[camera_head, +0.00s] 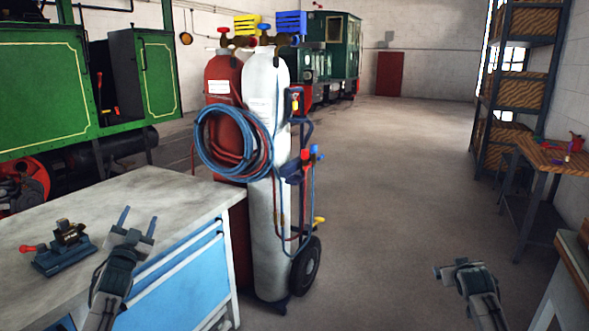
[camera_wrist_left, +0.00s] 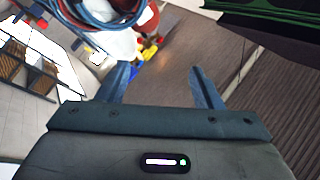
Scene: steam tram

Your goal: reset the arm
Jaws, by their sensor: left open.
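My left gripper (camera_head: 137,222) is above the right part of the grey workbench top (camera_head: 170,205) in the head view. Its two blue fingers are apart with nothing between them; the fingers also show in the left wrist view (camera_wrist_left: 165,85). My right gripper (camera_head: 450,269) is at the lower right of the head view, over the open floor, and holds nothing that I can see. Its fingers are too foreshortened to tell whether they are apart.
A small dark vise-like device with a red knob (camera_head: 68,245) lies on the workbench left of my left gripper. A cart with a red and a white gas cylinder (camera_head: 266,120) stands beyond the bench's right end. Shelves (camera_head: 515,80) and a wooden-topped table (camera_head: 555,155) stand right. The middle floor is clear.

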